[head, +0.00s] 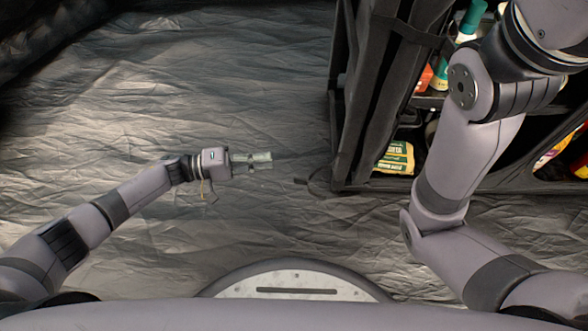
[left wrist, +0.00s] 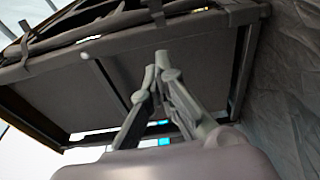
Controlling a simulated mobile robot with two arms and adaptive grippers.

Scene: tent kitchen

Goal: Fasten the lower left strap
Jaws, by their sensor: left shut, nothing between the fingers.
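The dark fabric kitchen shelf (head: 385,100) stands at the right of the head view. A thin dark strap (head: 313,183) sticks out to the left from its lower left corner. My left gripper (head: 268,160) is shut and empty, left of the strap end and apart from it. In the left wrist view my left gripper (left wrist: 162,66) shows its fingertips together in front of the shelf's grey panel (left wrist: 195,40). A dark strap (left wrist: 156,12) hangs over the panel's top edge there; I cannot tell if it is the same one. My right gripper is out of view.
My right arm covers part of the shelf in the head view. A yellow-and-green packet (head: 395,157) and bottles (head: 468,22) sit in the shelf. The crumpled grey ground sheet (head: 200,85) is clear left of the shelf.

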